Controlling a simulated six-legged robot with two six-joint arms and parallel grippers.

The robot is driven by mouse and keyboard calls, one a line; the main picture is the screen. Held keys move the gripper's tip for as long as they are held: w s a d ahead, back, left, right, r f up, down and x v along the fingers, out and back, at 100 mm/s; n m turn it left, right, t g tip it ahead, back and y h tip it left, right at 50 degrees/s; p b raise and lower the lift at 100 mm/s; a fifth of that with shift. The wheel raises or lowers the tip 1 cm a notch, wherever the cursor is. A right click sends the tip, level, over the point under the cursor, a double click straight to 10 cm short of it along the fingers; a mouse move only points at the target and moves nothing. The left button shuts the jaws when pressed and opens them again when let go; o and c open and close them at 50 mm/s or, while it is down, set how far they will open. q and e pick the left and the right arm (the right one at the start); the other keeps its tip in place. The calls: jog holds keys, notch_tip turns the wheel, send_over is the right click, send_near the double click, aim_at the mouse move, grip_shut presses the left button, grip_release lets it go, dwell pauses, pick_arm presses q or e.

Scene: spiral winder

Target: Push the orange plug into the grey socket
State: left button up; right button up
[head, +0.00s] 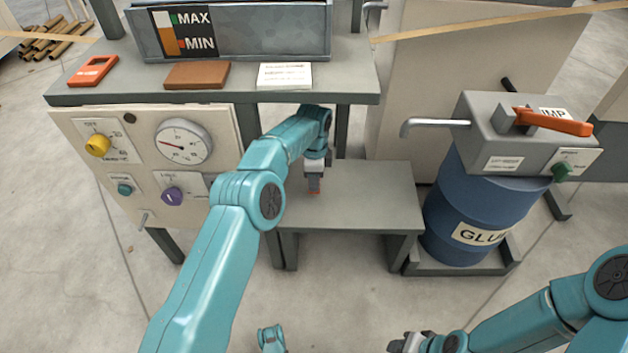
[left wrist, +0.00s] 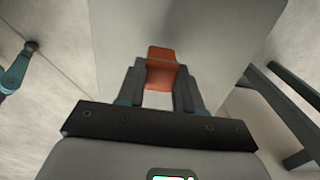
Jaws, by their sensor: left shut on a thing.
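My left gripper (head: 314,184) points down over the low grey bench. It is shut on the orange plug (left wrist: 162,72), which sits between the two dark fingers in the left wrist view. I cannot tell whether the plug touches the bench. I cannot make out the grey socket in either view; my left arm covers part of the control panel. My right gripper (head: 408,343) is at the bottom edge, and its finger opening is unclear.
The low grey bench (head: 375,190) looks bare. The control panel (head: 140,150) with knobs and a gauge is at left, under a shelf (head: 225,92) holding several flat items. A blue glue drum (head: 470,215) with a grey pump (head: 520,140) stands at right, its spout reaching left.

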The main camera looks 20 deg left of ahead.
pick_arm(q)
jog(key=shift+s+d+p, duration=0.25)
jog(key=shift+s+p, duration=0.05)
jog(key=shift+s, duration=0.6)
jog(key=s+d+p, duration=0.1)
jog(key=s+d, duration=0.1)
jog(key=s, duration=0.5)
jog(key=s+d+p, duration=0.2)
jog(key=s, duration=0.6)
jog(key=shift+s+d+f, duration=0.15)
jog(key=shift+s+d, duration=0.1)
pick_arm(e)
jog(key=shift+g, duration=0.3)
jog(key=shift+s+a+r, duration=0.15)
jog(key=shift+s+r, duration=0.1)
jog(key=shift+r, duration=0.4)
jog(key=shift+s+a+r, duration=0.1)
jog(key=shift+s+r, duration=0.15)
jog(key=shift+r, duration=0.45)
jog(key=shift+s+a+r, duration=0.15)
jog(key=shift+s+r, duration=0.1)
jog(key=shift+r, duration=0.4)
